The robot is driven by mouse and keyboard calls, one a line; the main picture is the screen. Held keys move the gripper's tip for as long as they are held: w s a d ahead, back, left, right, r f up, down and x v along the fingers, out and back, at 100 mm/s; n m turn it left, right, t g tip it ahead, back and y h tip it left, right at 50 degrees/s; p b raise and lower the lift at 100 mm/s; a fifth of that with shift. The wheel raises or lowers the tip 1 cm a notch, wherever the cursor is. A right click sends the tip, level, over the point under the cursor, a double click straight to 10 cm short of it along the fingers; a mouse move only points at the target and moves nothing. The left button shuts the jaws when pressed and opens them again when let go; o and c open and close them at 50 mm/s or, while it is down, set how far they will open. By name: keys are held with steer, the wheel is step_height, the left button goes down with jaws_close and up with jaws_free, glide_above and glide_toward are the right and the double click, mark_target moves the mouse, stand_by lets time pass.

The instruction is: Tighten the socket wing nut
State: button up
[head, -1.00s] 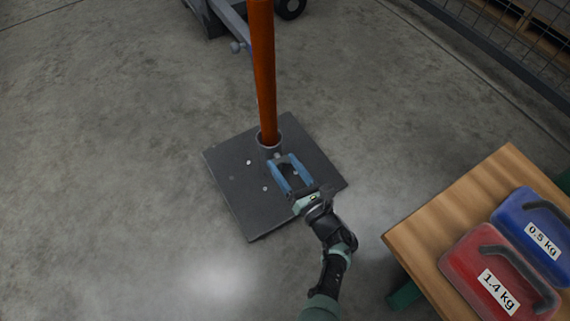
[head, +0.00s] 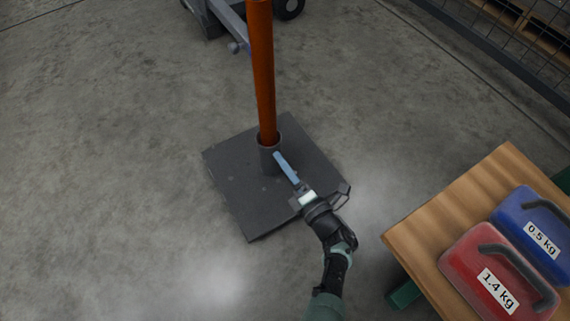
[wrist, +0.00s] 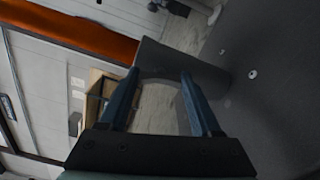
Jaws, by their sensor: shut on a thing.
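An orange post (head: 264,80) stands upright in a dark grey socket (head: 265,160) on a square dark base plate (head: 240,200). The post (wrist: 70,32), socket (wrist: 180,62) and plate (wrist: 275,115) also show in the wrist view. My gripper (head: 277,156) reaches the lower right side of the socket with its blue fingers. In the wrist view the two fingertips (wrist: 159,73) lie against the picture of the socket, with a gap between them. The gripper is shut on the wing nut at the socket's side. I cannot make out the nut itself, which is small or hidden by the fingers.
A wooden table (head: 440,205) at the right holds a red 1.4 kg weight (head: 470,275) and a blue 0.5 kg weight (head: 520,220). A grey wheeled frame (head: 215,15) stands behind the post. A wire mesh fence (head: 520,35) runs at top right. The floor at left is clear.

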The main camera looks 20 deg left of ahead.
steer(key=n, duration=2.3)
steer(key=n+p, duration=0.1)
steer(key=n, duration=1)
steer(key=shift+s+a, duration=0.15)
steer(key=shift+s, duration=0.1)
stand_by(0.4)
steer(key=o, duration=1.4)
